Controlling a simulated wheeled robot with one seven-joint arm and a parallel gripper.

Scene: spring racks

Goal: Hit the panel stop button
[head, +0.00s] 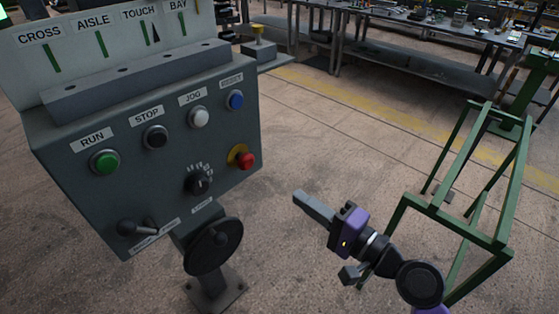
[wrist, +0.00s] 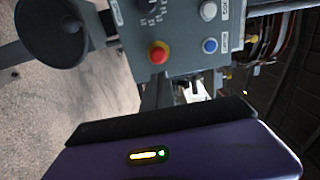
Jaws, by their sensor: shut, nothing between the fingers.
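The grey control panel (head: 190,125) stands at the left of the head view. Its black button labelled STOP (head: 155,136) sits between the green RUN button (head: 104,161) and the white JOG button (head: 199,117). My gripper (head: 298,197) is shut and empty, to the right of the panel and apart from it, with its fingers pointing toward the panel's lower right side. In the wrist view the panel (wrist: 185,45) appears turned sideways, with the white button (wrist: 208,11) and blue button (wrist: 209,46) visible. The STOP button is not visible there.
A red mushroom button on a yellow ring (head: 245,159), a blue button (head: 236,99), a selector knob (head: 199,182) and a black handwheel (head: 213,246) are also on the panel unit. A green metal frame (head: 455,222) stands right of my arm. Open floor lies between panel and frame.

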